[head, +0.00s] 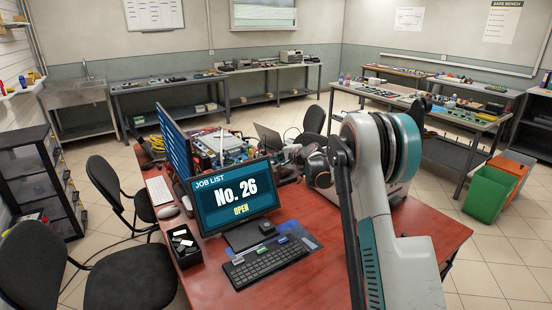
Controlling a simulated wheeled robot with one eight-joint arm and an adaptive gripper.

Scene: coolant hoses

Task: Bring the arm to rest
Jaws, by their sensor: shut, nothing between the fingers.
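My arm rises in the right half of the head view and folds over the red table (408,232). Its dark wrist is near the middle of the picture. My gripper (284,157) points left from the wrist, above the table behind the monitor's right edge. It looks small and dark, shut and empty, clear of the monitor. Its fingertips are hard to make out against the clutter.
A monitor (236,194) reading "No. 26 OPEN", a keyboard (265,263), a black tray (184,246) and an open device (222,143) stand on the table. Black chairs (130,277) are at left. Green (484,200) and orange bins stand on the floor at right.

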